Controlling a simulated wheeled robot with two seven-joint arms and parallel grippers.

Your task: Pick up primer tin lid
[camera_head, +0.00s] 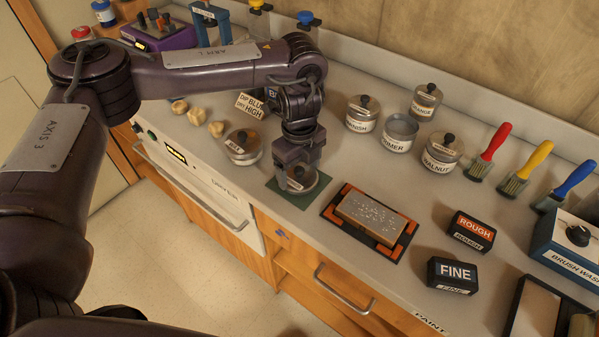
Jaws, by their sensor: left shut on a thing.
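The primer tin (398,138) stands on the worktop among other tins, its top open with no lid on it. A round grey metal lid (307,186) is at a small green mat (312,199) near the worktop's front edge. My left gripper (297,182) reaches down from above and is shut on the lid, hiding part of it. I cannot tell whether the lid still touches the mat. My right gripper is out of view.
Lidded tins, varnish (362,119), walnut (441,157) and another (426,106), stand around the primer tin. A further lidded tin (243,152) is left of my gripper. A block in an orange-cornered tray (343,219) lies to the right, with sanding blocks (471,231) beyond.

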